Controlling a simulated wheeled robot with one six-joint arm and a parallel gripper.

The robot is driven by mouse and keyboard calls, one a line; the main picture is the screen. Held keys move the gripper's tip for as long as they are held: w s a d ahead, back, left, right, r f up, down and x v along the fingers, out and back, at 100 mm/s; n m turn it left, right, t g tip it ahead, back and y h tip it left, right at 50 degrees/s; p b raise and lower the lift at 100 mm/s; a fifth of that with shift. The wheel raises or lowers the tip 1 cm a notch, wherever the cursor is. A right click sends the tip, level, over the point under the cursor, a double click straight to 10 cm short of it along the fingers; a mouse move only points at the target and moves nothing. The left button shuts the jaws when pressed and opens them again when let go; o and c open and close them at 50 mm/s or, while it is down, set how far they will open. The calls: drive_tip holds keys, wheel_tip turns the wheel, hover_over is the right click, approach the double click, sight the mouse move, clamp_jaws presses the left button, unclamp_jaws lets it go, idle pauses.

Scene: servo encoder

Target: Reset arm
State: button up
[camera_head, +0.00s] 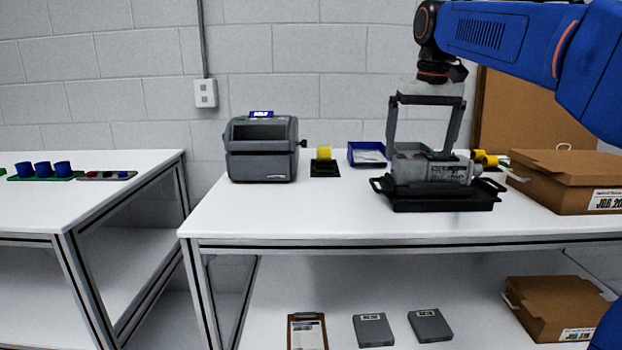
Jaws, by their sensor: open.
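My arm, blue with dark joints, reaches in from the upper right in the head view. My gripper (427,135) points down with its two long grey fingers spread wide. The fingers stand on either side of a grey servo unit (437,171) with a label on its side. The servo sits in a black tray (445,201) with handles on the white table. Whether the fingertips touch the servo cannot be told from this view.
A cardboard box (560,180) is close on the right. A lower shelf holds a clipboard (307,331) and another box (555,306).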

drive_tip(key=s+d+f+t, duration=0.1)
drive_tip(key=s+d+f, duration=0.1)
drive_tip(key=s+f, duration=1.3)
drive_tip(key=s+d+f+t, duration=0.2)
drive_tip(key=s+f, duration=1.3)
drive_tip(key=s, duration=0.1)
drive_tip(key=shift+f, duration=0.4)
